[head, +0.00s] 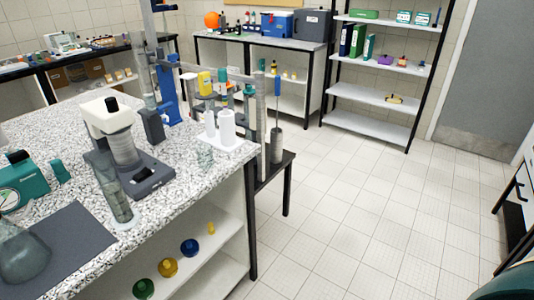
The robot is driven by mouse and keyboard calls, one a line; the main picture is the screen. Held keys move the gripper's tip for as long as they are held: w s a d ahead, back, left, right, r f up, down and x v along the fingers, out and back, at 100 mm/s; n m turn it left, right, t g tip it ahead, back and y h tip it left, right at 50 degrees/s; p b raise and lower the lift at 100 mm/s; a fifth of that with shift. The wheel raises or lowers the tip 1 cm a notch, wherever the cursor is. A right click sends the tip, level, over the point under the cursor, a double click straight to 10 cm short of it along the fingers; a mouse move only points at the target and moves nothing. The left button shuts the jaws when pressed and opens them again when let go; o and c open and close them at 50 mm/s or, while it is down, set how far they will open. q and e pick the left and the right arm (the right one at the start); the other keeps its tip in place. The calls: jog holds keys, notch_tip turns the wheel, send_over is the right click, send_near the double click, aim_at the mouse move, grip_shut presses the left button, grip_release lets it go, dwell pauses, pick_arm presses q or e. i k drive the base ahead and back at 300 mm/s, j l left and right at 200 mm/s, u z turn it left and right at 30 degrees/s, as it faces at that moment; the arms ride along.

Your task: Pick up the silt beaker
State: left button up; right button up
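No vessel in the head view carries a readable silt label, so I cannot tell for sure which is the silt beaker. A small clear glass beaker (205,157) stands on the speckled bench, in front of a white rack (228,143) with white cylinders. A tall clear glass cylinder (118,203) stands near the bench's front edge, beside a grey and white device (112,118). A wide glass flask (23,260) sits on a dark mat (75,240) at lower left. Neither of my grippers shows.
A teal device with a dial (22,183) stands at the bench's left. Green, yellow and blue round items sit on the white shelf (205,262) below. A blue stand (167,85) rises behind. The tiled floor (360,210) at right is clear.

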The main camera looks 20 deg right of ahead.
aim_at(205, 154)
jog(key=z, duration=0.2)
jog(key=i+l, duration=0.15)
jog(key=l, duration=0.25)
jog(key=i+l+u, duration=0.1)
jog(key=l, duration=0.3)
jog(key=i+l, duration=0.15)
jog(key=l, duration=0.25)
jog(key=i+l+u, duration=0.1)
jog(key=l, duration=0.35)
jog(key=i+l, duration=0.15)
jog(key=l, duration=0.25)
jog(key=i+u, duration=0.05)
